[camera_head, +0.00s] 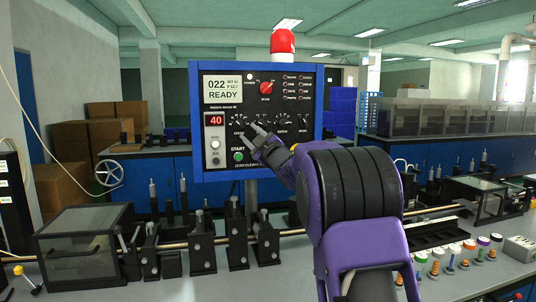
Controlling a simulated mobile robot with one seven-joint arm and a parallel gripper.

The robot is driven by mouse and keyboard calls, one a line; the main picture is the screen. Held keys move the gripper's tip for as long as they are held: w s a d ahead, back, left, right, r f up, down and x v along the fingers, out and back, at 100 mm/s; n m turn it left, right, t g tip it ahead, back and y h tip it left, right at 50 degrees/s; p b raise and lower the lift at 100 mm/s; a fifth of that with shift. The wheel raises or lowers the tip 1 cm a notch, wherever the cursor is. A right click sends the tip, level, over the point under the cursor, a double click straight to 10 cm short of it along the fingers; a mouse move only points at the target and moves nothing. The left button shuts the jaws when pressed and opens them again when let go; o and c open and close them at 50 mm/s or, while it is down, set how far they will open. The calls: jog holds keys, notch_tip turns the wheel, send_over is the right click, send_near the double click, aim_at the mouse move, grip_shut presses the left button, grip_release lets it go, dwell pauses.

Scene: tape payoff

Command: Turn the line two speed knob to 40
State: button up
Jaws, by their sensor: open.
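A blue-framed control panel (232,163) stands upright in front of me. It carries a row of small black knobs across its middle. The leftmost knob (237,120) sits just right of a red number display (214,120) that reads 40. The small knob labels are too fine to read surely, so I cannot tell which one is line two speed. My gripper (254,134) is open at the panel face, just below and right of the leftmost knob. It hides part of the panel under the row, and I cannot tell whether it touches a knob.
A red selector knob (266,87) and a screen (219,89) reading READY are higher on the panel. A green start button (238,156) is lower left. A red beacon (283,41) tops the panel. Black machine posts (202,245) and a clear-sided box (80,247) crowd the bench below.

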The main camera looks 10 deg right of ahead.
jog(key=b+v, duration=0.1)
jog(key=v, duration=1)
jog(key=shift+d, duration=0.1)
